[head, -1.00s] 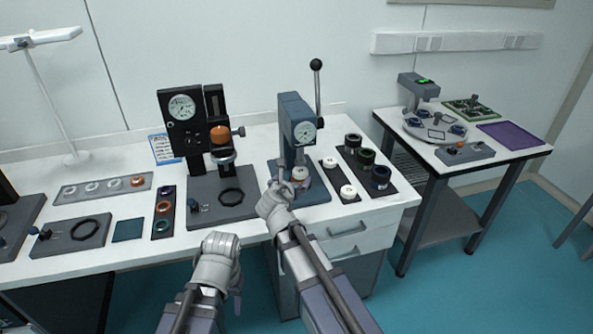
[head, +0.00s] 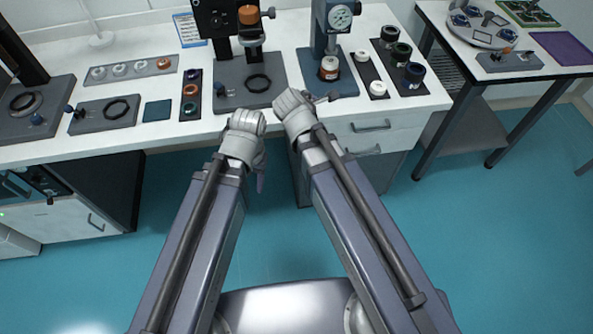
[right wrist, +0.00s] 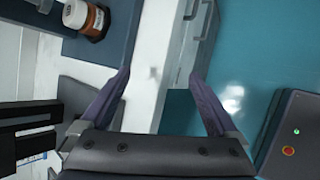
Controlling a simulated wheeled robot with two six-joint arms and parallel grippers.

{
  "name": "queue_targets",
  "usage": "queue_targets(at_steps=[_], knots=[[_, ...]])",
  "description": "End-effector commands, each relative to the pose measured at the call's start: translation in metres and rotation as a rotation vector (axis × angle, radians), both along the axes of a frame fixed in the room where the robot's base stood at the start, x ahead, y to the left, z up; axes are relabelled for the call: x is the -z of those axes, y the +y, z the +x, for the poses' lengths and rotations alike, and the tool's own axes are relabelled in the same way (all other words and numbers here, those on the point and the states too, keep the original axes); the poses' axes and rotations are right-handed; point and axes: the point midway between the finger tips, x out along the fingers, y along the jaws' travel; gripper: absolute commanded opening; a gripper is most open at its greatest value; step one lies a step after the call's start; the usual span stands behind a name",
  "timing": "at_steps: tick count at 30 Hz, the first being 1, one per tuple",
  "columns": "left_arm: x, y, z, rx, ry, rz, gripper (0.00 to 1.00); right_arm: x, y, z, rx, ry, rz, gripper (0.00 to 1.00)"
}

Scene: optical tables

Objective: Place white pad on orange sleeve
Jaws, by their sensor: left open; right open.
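An orange-brown sleeve (head: 329,75) with a white pad (head: 329,63) on its top stands on the base of the blue-grey press. In the right wrist view the sleeve (right wrist: 96,22) and the white pad (right wrist: 75,14) are at the top left, outside the jaws. My right gripper (head: 314,102) is near the front edge of the table, in front of the press and apart from the sleeve. In the right wrist view its jaws (right wrist: 160,76) are spread and empty. My left gripper (head: 252,150) is open at the table's front edge; its fingers are mostly hidden.
White pieces (head: 378,88) lie on a dark strip right of the press (head: 338,30), beside a tray of dark rings (head: 403,52). A black press (head: 230,45) with an orange cylinder (head: 249,14) stands left. Drawers (head: 370,125) are below the table edge.

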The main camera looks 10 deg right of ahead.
Motion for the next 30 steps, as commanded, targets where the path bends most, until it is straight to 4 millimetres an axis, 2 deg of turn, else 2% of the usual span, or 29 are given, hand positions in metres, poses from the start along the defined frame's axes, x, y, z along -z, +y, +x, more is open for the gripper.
queue_targets(at_steps=[1,6,9,13,18,30], knots=[[0.0,0.0,0.0,0.0,0.0,0.0,0.5,0.011,0.008,-0.02,0.123,0.012,0.115,0.95],[0.0,0.0,0.0,0.0,0.0,0.0,0.5,0.041,0.038,-0.084,0.581,0.077,0.441,0.95],[0.0,0.0,0.0,0.0,0.0,0.0,0.5,0.051,0.054,-0.117,0.822,0.122,0.553,0.95],[0.0,0.0,0.0,0.0,0.0,0.0,0.5,0.056,0.071,-0.149,1.055,0.169,0.625,0.95],[0.0,0.0,0.0,0.0,0.0,0.0,0.5,0.058,0.081,-0.168,1.206,0.197,0.653,0.95],[0.0,0.0,0.0,0.0,0.0,0.0,0.5,0.058,0.082,-0.17,1.228,0.199,0.655,0.95]])
